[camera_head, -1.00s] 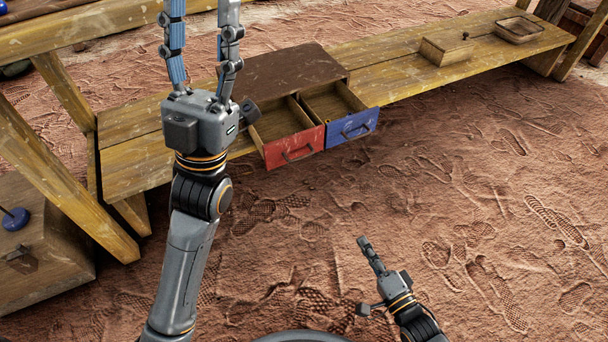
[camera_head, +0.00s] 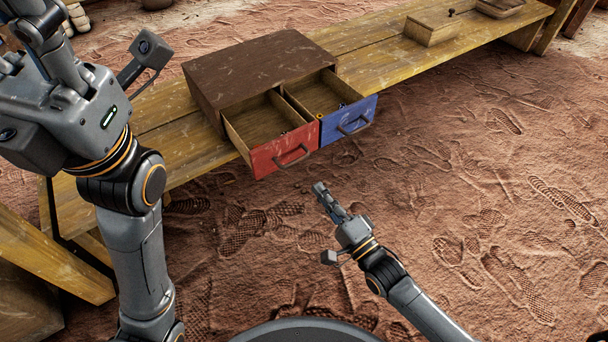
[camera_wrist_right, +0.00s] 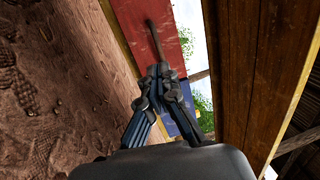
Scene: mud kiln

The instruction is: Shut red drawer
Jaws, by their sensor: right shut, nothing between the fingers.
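The red drawer (camera_head: 270,157) is pulled out of the brown cabinet (camera_head: 250,70) on the bench, and its inside looks mostly empty. Its front and dark handle also show in the right wrist view (camera_wrist_right: 170,22). My right gripper (camera_head: 320,188) is shut and empty, in front of and below the red drawer, apart from its front. In the right wrist view its closed fingers (camera_wrist_right: 165,72) point toward the red front and handle. My left gripper (camera_head: 65,115) is at the upper left, left of the cabinet, with its fingertips cut off by the frame.
The blue drawer (camera_head: 362,108) beside the red one is also pulled out. The wooden bench (camera_head: 375,65) runs along behind, with a wooden box (camera_head: 432,30) and a tray (camera_head: 500,8) at its far right. The sandy ground in front is open.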

